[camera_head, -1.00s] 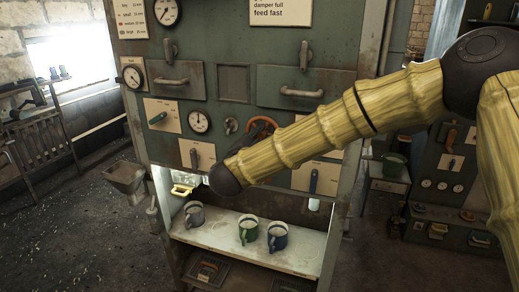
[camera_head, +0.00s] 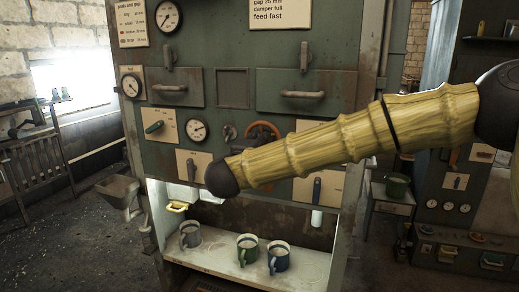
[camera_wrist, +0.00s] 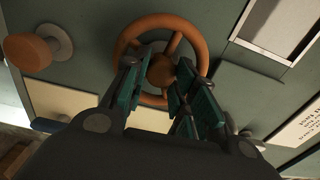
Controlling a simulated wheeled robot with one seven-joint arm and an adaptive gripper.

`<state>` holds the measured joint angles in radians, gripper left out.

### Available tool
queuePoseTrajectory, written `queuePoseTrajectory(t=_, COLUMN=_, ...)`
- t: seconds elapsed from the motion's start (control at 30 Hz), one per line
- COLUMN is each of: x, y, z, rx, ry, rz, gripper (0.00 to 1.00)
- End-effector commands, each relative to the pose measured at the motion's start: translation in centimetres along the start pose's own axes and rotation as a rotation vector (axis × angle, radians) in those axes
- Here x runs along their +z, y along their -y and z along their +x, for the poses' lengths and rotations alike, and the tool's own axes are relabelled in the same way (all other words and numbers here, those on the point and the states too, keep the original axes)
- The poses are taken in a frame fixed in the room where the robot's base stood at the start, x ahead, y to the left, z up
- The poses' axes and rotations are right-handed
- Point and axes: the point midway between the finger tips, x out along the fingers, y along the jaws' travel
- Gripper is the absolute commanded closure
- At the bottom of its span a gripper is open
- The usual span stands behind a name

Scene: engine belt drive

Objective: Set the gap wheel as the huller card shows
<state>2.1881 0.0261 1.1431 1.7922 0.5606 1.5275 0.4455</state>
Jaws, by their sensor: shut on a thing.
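The orange handwheel (camera_head: 264,124) is on the green machine panel, its lower part hidden behind my arm in the head view. In the wrist view the wheel (camera_wrist: 138,27) shows its rim, spokes and hub. My gripper (camera_wrist: 160,82) is shut on the wheel, its teal-padded fingers near the hub; the exact contact is hard to see. A card (camera_head: 281,14) at the top reads "gap 25 mm, damper full, feed fast"; its heading is cut off. A second card (camera_head: 131,24) at top left lists a gap table. A dial (camera_head: 197,131) sits left of the wheel, its reading too small to tell.
Several mugs stand on the shelf (camera_head: 205,256) below. In the wrist view a wooden knob (camera_wrist: 28,50) sticks out left of the wheel.

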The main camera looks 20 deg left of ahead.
Motion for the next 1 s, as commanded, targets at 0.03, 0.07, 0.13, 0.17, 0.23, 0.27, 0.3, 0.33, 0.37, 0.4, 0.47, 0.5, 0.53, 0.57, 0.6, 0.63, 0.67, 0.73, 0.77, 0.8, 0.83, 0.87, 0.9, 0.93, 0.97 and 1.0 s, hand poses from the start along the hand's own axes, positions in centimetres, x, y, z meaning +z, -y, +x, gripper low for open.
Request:
queuePoseTrajectory(t=0.03, x=-0.05, y=-0.19, z=0.01, rx=0.002, ry=-0.001, rz=0.006, gripper=0.96)
queuePoseTrajectory(t=0.07, x=-0.05, y=-0.18, z=0.01, rx=0.002, ry=-0.001, rz=0.009, gripper=0.96)
queuePoseTrajectory(t=0.13, x=-0.04, y=-0.15, z=0.00, rx=0.002, ry=-0.001, rz=0.013, gripper=0.96)
queuePoseTrajectory(t=0.17, x=-0.04, y=-0.13, z=0.00, rx=0.002, ry=-0.001, rz=0.014, gripper=0.96)
queuePoseTrajectory(t=0.23, x=-0.03, y=-0.12, z=0.00, rx=0.002, ry=-0.001, rz=0.015, gripper=0.96)
queuePoseTrajectory(t=0.27, x=-0.03, y=-0.12, z=0.00, rx=0.002, ry=-0.001, rz=0.015, gripper=0.96)
queuePoseTrajectory(t=0.3, x=-0.03, y=-0.12, z=0.00, rx=0.002, ry=-0.001, rz=0.015, gripper=0.96)
queuePoseTrajectory(t=0.33, x=-0.04, y=-0.12, z=0.00, rx=0.002, ry=-0.001, rz=0.015, gripper=0.96)
queuePoseTrajectory(t=0.37, x=-0.03, y=-0.12, z=0.00, rx=0.002, ry=-0.001, rz=0.015, gripper=0.96)
queuePoseTrajectory(t=0.4, x=-0.03, y=-0.12, z=-0.01, rx=0.002, ry=-0.001, rz=0.015, gripper=0.96)
queuePoseTrajectory(t=0.47, x=-0.03, y=-0.13, z=-0.01, rx=0.002, ry=-0.001, rz=0.015, gripper=0.96)
queuePoseTrajectory(t=0.5, x=-0.03, y=-0.13, z=-0.01, rx=0.002, ry=-0.001, rz=0.015, gripper=0.71)
queuePoseTrajectory(t=0.53, x=-0.03, y=-0.13, z=-0.01, rx=0.002, ry=-0.001, rz=0.014, gripper=0.65)
queuePoseTrajectory(t=0.57, x=-0.03, y=-0.13, z=-0.01, rx=0.002, ry=-0.001, rz=0.014, gripper=0.60)
queuePoseTrajectory(t=0.6, x=-0.02, y=-0.12, z=-0.01, rx=0.002, ry=-0.001, rz=0.014, gripper=0.53)
queuePoseTrajectory(t=0.63, x=-0.02, y=-0.11, z=-0.01, rx=0.002, ry=-0.001, rz=0.014, gripper=0.51)
queuePoseTrajectory(t=0.67, x=-0.01, y=-0.10, z=-0.01, rx=0.002, ry=0.000, rz=0.014, gripper=0.51)
queuePoseTrajectory(t=0.73, x=-0.01, y=-0.08, z=-0.01, rx=0.001, ry=0.000, rz=0.015, gripper=0.51)
queuePoseTrajectory(t=0.77, x=0.00, y=-0.08, z=-0.01, rx=0.001, ry=0.000, rz=0.015, gripper=0.51)
queuePoseTrajectory(t=0.8, x=0.00, y=-0.07, z=-0.01, rx=0.001, ry=0.000, rz=0.015, gripper=0.51)
queuePoseTrajectory(t=0.83, x=0.00, y=-0.06, z=-0.01, rx=0.001, ry=0.000, rz=0.015, gripper=0.51)
queuePoseTrajectory(t=0.87, x=0.00, y=-0.06, z=-0.01, rx=0.001, ry=0.000, rz=0.015, gripper=0.51)
queuePoseTrajectory(t=0.9, x=0.01, y=-0.05, z=-0.03, rx=0.001, ry=0.000, rz=0.015, gripper=0.51)
queuePoseTrajectory(t=0.93, x=0.01, y=-0.05, z=-0.06, rx=0.001, ry=0.000, rz=0.015, gripper=0.51)
queuePoseTrajectory(t=0.97, x=0.02, y=-0.04, z=-0.14, rx=0.001, ry=0.000, rz=0.015, gripper=0.51)
queuePoseTrajectory(t=1.0, x=0.04, y=-0.03, z=-0.31, rx=0.001, ry=0.001, rz=0.014, gripper=0.51)
